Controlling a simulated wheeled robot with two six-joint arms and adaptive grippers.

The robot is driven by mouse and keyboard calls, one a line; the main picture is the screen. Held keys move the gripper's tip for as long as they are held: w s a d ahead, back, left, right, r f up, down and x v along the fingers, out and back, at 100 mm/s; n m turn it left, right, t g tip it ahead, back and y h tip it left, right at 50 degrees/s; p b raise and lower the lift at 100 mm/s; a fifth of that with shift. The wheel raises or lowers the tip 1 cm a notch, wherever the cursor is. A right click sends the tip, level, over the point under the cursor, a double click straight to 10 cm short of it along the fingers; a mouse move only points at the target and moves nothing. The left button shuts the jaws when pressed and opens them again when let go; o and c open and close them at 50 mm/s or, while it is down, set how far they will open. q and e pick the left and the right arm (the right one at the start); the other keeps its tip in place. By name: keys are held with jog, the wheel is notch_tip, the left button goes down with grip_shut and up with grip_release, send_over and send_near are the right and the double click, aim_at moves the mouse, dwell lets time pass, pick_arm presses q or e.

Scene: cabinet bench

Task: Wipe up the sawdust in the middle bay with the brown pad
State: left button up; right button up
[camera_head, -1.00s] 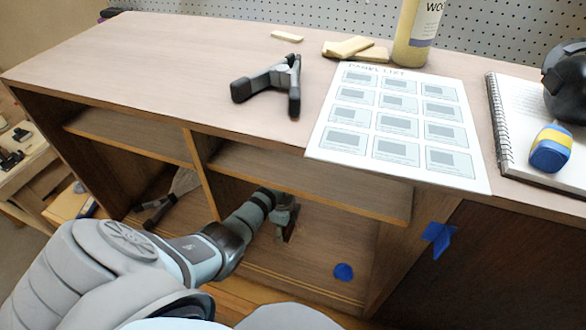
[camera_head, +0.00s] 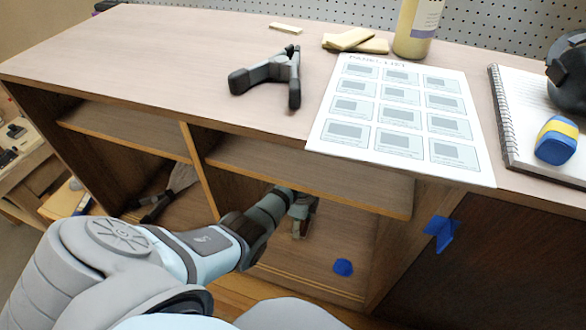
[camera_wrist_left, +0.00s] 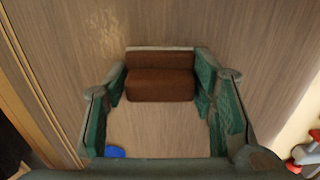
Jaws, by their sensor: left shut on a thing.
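My left gripper (camera_head: 301,214) reaches into the middle bay (camera_head: 330,245) under its shelf. In the left wrist view the gripper (camera_wrist_left: 161,82) is shut on the brown pad (camera_wrist_left: 160,86), which sits between its green-lined fingers. The pad is close to a wood-grain surface; I cannot tell whether it touches. In the head view the pad is small and mostly hidden by the gripper. My right gripper is not in view.
A blue object (camera_head: 343,267) lies on the bay floor, right of the gripper. The shelf (camera_head: 310,178) hangs above my wrist. A divider (camera_head: 200,170) separates the left bay, which holds a brush-like tool (camera_head: 170,192). Blue tape (camera_head: 440,232) marks the right upright. A clamp (camera_head: 270,80) lies on top.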

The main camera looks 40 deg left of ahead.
aim_at(318, 234)
pick_arm(q)
jog(key=shift+w+d+f, duration=0.1)
jog(key=shift+w+d, duration=0.05)
jog(key=shift+d, duration=0.95)
jog(key=shift+w+d, duration=0.3)
jog(key=shift+d, duration=0.55)
jog(key=shift+w+d, duration=0.3)
jog(key=shift+d, duration=0.5)
jog(key=shift+a+r+p, duration=0.1)
jog(key=shift+r+p, duration=0.3)
jog(key=shift+r, duration=2.7)
notch_tip(318, 234, up, 3)
jog(key=shift+w, duration=0.15)
